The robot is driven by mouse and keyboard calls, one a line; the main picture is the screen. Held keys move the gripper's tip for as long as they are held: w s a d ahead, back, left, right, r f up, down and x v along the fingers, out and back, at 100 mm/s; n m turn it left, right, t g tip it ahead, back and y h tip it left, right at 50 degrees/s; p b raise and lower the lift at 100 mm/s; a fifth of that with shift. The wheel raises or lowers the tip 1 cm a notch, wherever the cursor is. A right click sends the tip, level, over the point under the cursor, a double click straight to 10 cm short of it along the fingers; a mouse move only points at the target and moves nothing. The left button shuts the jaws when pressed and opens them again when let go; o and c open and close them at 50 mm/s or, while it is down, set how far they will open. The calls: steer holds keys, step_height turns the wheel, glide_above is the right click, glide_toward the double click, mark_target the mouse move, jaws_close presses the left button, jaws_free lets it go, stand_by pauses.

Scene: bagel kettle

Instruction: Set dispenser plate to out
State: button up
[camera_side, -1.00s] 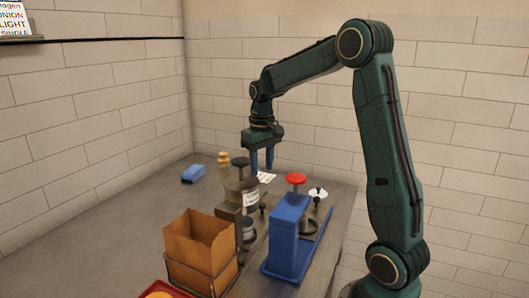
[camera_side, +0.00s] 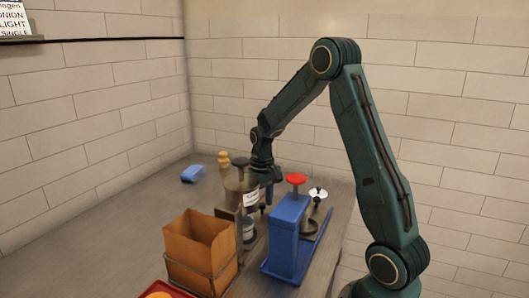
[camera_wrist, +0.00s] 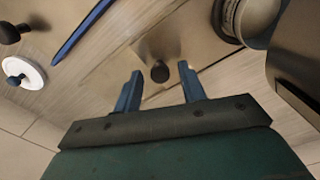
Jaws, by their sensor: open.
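The dispenser (camera_side: 232,190), an upright canister with a dark top and a white label, stands on the counter. Its metal plate (camera_wrist: 178,38) shows in the wrist view with a small dark knob (camera_wrist: 160,72). The dark knob also shows in the side view (camera_side: 262,208), just right of the dispenser. My gripper (camera_wrist: 160,72) is open, with one blue finger on each side of the knob. I cannot tell whether a finger touches it.
A blue press (camera_side: 287,228) with a red top stands close on the right. A white disc with a dark knob (camera_side: 318,194) is beyond it. A paper bag (camera_side: 198,245) in a wire holder is in front. A blue block (camera_side: 193,173) lies at the left, where the counter is mostly clear.

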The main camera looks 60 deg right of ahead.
steer(key=shift+f, duration=0.75)
jaws_close()
steer(key=d, duration=1.1)
steer(key=shift+d+r, duration=0.1)
steer(key=shift+c, duration=0.5)
jaws_free()
steer(key=shift+o, duration=0.5)
